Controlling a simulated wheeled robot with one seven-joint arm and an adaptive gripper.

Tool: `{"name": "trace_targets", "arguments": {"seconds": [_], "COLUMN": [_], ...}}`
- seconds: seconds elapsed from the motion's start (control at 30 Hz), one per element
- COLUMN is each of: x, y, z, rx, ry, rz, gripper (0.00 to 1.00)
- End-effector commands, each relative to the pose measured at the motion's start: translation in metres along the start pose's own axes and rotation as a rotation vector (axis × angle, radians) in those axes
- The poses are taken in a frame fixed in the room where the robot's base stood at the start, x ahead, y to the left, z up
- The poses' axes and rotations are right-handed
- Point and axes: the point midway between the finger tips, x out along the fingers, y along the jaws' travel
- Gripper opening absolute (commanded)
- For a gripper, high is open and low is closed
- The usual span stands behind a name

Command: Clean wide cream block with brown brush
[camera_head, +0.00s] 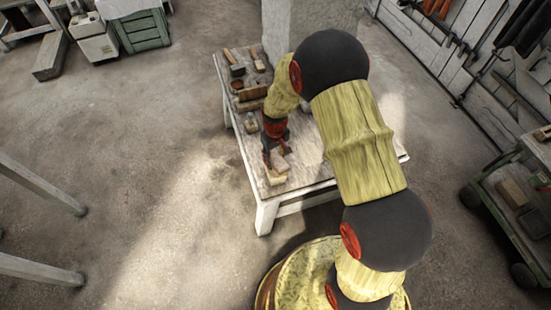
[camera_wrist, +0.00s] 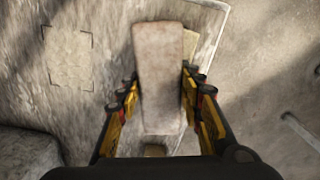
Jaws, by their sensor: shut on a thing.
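My gripper (camera_head: 272,152) is over the near end of the table, shut on a long, pale brownish piece that I take to be the brown brush (camera_head: 281,163). In the wrist view the brush (camera_wrist: 160,75) lies lengthwise between the two fingers (camera_wrist: 157,103), its broad back facing me. Its bristles are hidden. The wide cream block (camera_head: 276,179) lies on the table below the brush. In the wrist view only a strip of the block (camera_wrist: 190,45) shows past the brush's right side. I cannot tell whether brush and block touch.
The white table (camera_head: 305,172) has a dashed square marking (camera_wrist: 68,57) left of the brush. Farther back are a small block (camera_head: 251,127), a brown wooden piece (camera_head: 252,105), a reddish bowl (camera_head: 237,86) and brushes (camera_head: 236,69). A cart (camera_head: 510,200) stands at right.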

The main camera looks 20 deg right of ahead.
Motion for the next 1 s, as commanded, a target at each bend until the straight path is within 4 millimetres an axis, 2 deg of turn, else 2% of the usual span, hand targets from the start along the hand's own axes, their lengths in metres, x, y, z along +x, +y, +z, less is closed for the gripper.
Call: {"name": "trace_targets", "arguments": {"seconds": [0.8, 1.0], "x": [-0.002, 0.000], "y": [0.000, 0.000], "z": [0.041, 0.042], "rx": [0.000, 0.000], "ry": [0.001, 0.001], "rz": [0.000, 0.000], "gripper": [0.17, 0.17]}}
